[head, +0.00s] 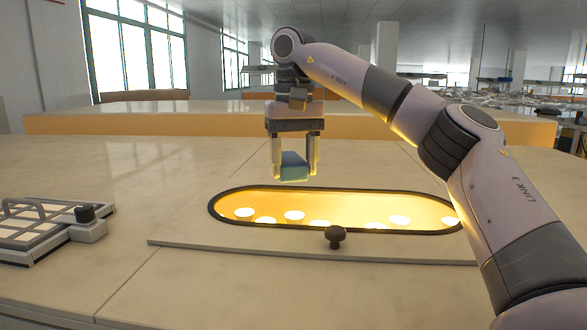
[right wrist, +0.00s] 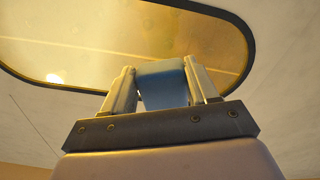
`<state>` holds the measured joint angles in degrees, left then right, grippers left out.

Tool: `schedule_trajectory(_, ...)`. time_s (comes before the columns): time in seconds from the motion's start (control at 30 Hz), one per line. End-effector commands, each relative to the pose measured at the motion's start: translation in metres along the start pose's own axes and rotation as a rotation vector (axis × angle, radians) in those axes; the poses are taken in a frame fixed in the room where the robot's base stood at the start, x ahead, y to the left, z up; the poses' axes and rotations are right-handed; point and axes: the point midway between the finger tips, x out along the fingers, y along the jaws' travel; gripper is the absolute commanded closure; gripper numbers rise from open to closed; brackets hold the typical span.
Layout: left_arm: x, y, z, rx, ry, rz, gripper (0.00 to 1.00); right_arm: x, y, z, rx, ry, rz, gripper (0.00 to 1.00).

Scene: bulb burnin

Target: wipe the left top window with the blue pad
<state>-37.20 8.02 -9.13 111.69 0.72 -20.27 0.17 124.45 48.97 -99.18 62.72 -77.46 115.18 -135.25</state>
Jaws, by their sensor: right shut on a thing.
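My right gripper (head: 294,158) is shut on the blue pad (head: 293,167) and holds it upright above the far edge of a long rounded window (head: 290,200) in the worktop. In the right wrist view the pad (right wrist: 163,84) sits between both fingers (right wrist: 162,90), and the window (right wrist: 100,35) lies beyond it. The window has a dark rim and glows yellow, with several bright round lamps below it. The pad appears apart from the glass, though the exact gap cannot be told. My left gripper is not in view.
A grey frame with pale panels and a handle (head: 40,232) stands at the left of the worktop. A dark knob (head: 335,237) sits at the window's near edge, by a raised strip (head: 230,249). The worktop between frame and window is clear.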

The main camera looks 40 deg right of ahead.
Motion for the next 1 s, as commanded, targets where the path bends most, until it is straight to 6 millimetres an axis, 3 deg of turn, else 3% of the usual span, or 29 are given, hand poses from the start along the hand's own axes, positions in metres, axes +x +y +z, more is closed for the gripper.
schedule_trajectory(0.23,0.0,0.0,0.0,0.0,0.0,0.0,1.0,-0.002,0.0,0.0,0.0,0.0,0.0,0.71)
schedule_trajectory(0.6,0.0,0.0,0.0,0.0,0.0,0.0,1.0,-0.029,0.0,0.0,0.001,0.0,0.0,0.71)
schedule_trajectory(1.0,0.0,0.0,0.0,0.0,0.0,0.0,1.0,-0.03,0.0,0.0,0.0,0.0,0.0,0.71)
